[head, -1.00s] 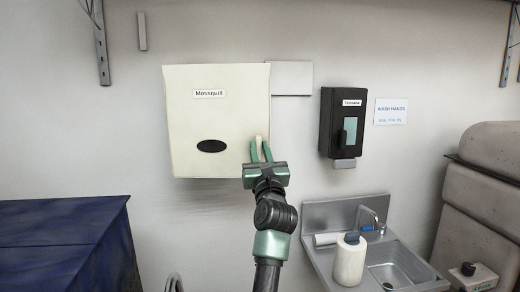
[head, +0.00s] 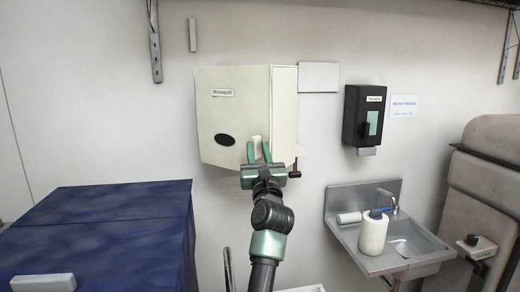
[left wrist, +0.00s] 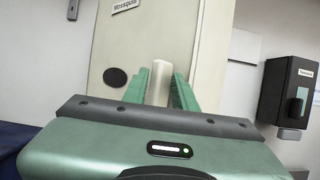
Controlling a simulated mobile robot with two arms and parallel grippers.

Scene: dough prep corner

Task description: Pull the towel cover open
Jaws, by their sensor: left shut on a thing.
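The towel cover (head: 235,108) is the cream front of a wall box labelled Mossquill, with a dark oval window. Its right side wall faces me, and its right edge appears swung out from the wall. A pale upright handle (head: 257,141) is at the cover's lower right. My left gripper (head: 258,150) is shut on this handle, one green finger on each side. In the left wrist view the handle (left wrist: 159,82) stands between the fingers, with the cover (left wrist: 143,45) behind. The box's inside is hidden from me. My right gripper is not in view.
A black soap dispenser (head: 354,117) hangs to the right of the box. A dark blue covered block (head: 120,225) stands at the lower left.

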